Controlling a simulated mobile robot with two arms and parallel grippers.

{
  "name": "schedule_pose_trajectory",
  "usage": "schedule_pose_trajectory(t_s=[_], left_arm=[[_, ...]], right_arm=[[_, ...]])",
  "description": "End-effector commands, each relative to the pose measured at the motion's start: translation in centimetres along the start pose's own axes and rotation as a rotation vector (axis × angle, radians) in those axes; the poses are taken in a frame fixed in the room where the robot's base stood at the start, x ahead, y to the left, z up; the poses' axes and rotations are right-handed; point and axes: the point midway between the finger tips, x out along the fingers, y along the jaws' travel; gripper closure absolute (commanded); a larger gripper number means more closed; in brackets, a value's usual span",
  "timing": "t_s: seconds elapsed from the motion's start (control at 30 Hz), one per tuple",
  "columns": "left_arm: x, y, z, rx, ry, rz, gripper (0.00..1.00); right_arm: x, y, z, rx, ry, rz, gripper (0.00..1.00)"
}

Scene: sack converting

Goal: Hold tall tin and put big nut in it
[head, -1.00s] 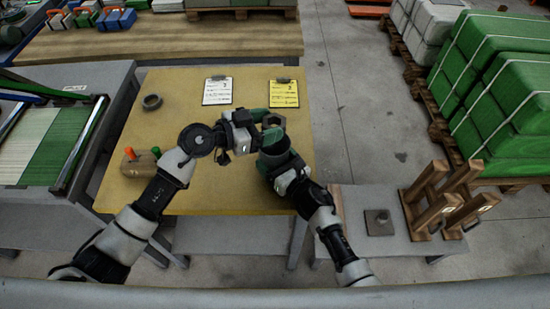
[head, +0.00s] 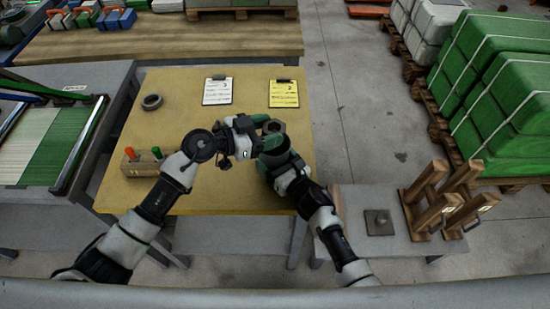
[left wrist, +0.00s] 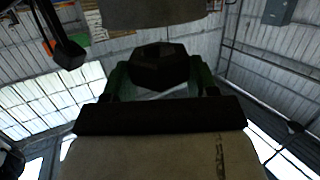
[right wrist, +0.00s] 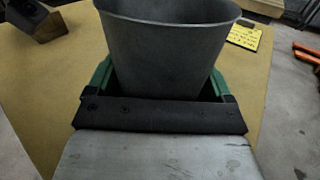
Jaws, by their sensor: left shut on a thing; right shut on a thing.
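The tall tin (right wrist: 170,45) is a grey, tapered, open-topped can. My right gripper (head: 280,163) is shut on it, and its green fingers show either side of the tin in the right wrist view. The big nut (left wrist: 160,66) is dark and six-sided. My left gripper (head: 268,131) is shut on it, and the nut also shows in the head view (head: 274,127). The left gripper and nut are close to the tin's mouth, and the left fingers partly hide it. I see no nut in the tin, but its inside is mostly hidden.
On the yellow-topped table (head: 190,85) lie a dark ring (head: 152,102), a white clipboard (head: 217,91) and a yellow clipboard (head: 284,94). A small box with knobs (head: 141,163) stands at the left. A grey bench (head: 365,205) with a wooden stand (head: 440,200) is at the right.

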Motion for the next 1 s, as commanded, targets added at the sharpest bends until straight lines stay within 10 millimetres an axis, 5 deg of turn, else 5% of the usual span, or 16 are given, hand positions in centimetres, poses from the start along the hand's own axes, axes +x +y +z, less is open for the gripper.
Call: schedule_pose_trajectory(t_s=[1.0], left_arm=[[0.4,0.0,1.9,0.0,0.002,-0.001,0.76]], right_arm=[[0.0,0.0,0.0,0.001,0.0,0.0,0.42]])
